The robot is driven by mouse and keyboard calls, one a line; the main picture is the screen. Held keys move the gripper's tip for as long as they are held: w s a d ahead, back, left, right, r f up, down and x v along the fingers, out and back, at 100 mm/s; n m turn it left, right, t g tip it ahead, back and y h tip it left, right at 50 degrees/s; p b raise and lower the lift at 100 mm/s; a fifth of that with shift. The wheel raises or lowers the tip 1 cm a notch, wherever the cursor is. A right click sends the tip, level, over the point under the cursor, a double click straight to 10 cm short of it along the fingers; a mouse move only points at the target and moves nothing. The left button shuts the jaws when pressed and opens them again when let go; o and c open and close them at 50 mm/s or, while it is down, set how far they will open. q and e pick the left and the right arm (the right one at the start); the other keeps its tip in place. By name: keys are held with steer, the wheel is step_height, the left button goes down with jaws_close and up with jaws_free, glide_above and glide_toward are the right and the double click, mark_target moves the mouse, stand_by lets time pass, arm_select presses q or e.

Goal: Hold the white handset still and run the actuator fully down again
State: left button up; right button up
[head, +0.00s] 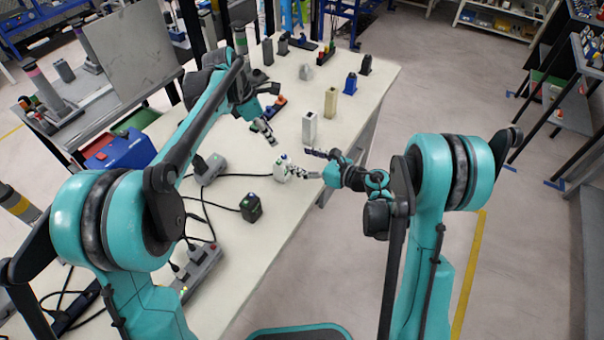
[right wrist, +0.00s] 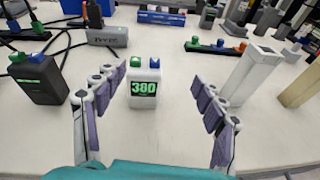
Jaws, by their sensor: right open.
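The white handset (right wrist: 144,92) stands upright on the table, with a green and a blue button on top and a lit "380" on its front. It also shows in the head view (head: 281,171). My right gripper (right wrist: 158,117) is open, its fingers spread to either side of the handset, with gaps showing and the handset slightly beyond the tips. My left gripper (head: 272,122) hovers above the table behind the handset, its fingers apart and nothing visible between them. A white upright column (right wrist: 251,76) stands right of the handset; I cannot tell if it is the actuator.
A grey box (head: 209,169) with cables and a power strip (head: 200,270) lie along the left side. A beige column (head: 331,102) and a blue one (head: 350,84) stand farther back.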

mark_target(283, 170)
steer(key=f, duration=0.1)
steer(key=s+f+n+g, duration=0.1)
steer(key=f, duration=0.1)
steer(key=f+n, duration=0.1)
steer(key=shift+s+a+f+g, duration=0.25)
steer(key=shift+a+f+g, duration=0.05)
steer(key=shift+f+g, duration=0.1)
steer(key=x, duration=0.7)
steer(key=shift+w+a, duration=0.1)
steer(key=shift+a, duration=0.05)
arm_select(q)
steer(key=shift+c, duration=0.2)
arm_select(e)
steer(key=c, duration=1.3)
arm_select(q)
jaws_close()
arm_select(e)
steer(key=shift+c, duration=0.2)
